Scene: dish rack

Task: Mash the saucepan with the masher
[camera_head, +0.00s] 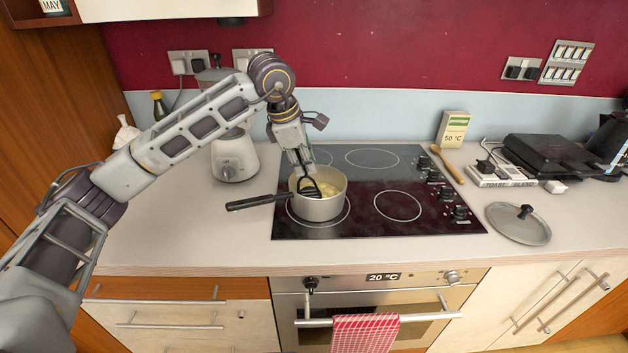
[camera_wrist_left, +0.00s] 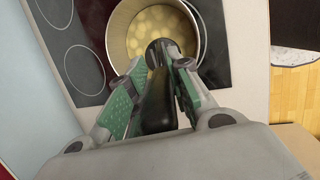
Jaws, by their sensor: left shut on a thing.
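The saucepan (camera_head: 319,206) stands on the front left ring of the hob, its black handle (camera_head: 258,202) pointing left. Pale yellow round pieces lie inside it, and they show clearly in the left wrist view (camera_wrist_left: 150,22). My left gripper (camera_head: 300,163) is above the pan and shut on the handle of the black masher (camera_head: 309,188). The masher's head is down inside the pan's rim; whether it touches the pieces I cannot tell. In the left wrist view the masher handle (camera_wrist_left: 158,98) lies between the green-padded fingers. My right gripper is out of view.
The black hob (camera_head: 365,217) has free rings behind and right of the pan. A lid (camera_head: 517,225) lies on the counter to the right, near a wooden spoon (camera_head: 448,166) and a black grill (camera_head: 550,155). A white blender (camera_head: 234,158) stands behind the left arm.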

